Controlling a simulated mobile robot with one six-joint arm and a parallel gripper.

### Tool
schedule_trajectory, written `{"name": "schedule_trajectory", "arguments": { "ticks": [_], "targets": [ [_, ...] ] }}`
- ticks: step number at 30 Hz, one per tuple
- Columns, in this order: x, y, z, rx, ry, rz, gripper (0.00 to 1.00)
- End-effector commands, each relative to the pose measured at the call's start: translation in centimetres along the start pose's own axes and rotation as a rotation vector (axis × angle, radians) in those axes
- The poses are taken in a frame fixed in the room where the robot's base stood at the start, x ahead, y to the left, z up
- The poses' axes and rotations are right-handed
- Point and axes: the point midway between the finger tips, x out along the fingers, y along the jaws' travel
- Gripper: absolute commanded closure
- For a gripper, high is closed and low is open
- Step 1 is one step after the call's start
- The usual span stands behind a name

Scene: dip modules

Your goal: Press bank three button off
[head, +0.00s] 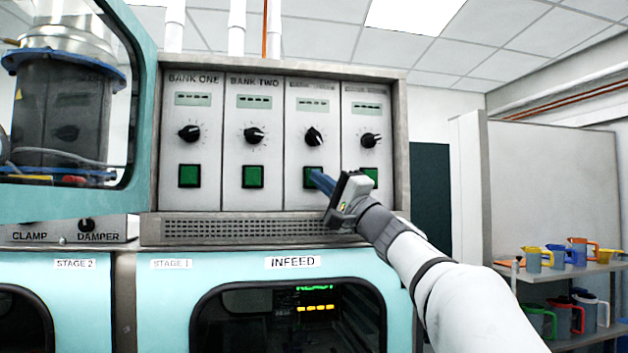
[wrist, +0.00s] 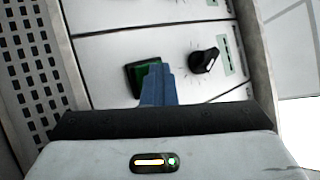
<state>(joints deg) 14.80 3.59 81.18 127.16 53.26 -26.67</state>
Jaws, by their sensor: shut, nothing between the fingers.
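The bank three panel is the third from the left, its label too small to read in the head view. Its green square button (head: 309,171) sits below a black knob (head: 313,136) and a small display. My gripper (head: 318,179) is shut and empty, its blue fingertips overlapping the lower right of that button. In the wrist view the same green button (wrist: 139,76) is partly hidden behind the blue fingertips (wrist: 153,70), with the knob (wrist: 205,60) to its right. The fingertips are at or very close to the button face; I cannot tell whether they touch.
Green buttons of bank one (head: 189,176) and bank two (head: 252,176) are to the left. The fourth bank's button (head: 370,176) is just right of my fingers, partly hidden. A vent grille (head: 240,228) runs below. Shelves with jugs (head: 570,275) stand at right.

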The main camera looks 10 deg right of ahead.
Motion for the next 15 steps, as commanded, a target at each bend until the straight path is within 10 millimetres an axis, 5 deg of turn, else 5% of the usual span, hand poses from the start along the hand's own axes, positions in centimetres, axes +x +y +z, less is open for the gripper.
{"name": "schedule_trajectory", "arguments": {
  "ticks": [15],
  "targets": [
    [-3.7, -2.4, 2.6, -0.003, 0.001, 0.000, 1.00]
  ]
}}
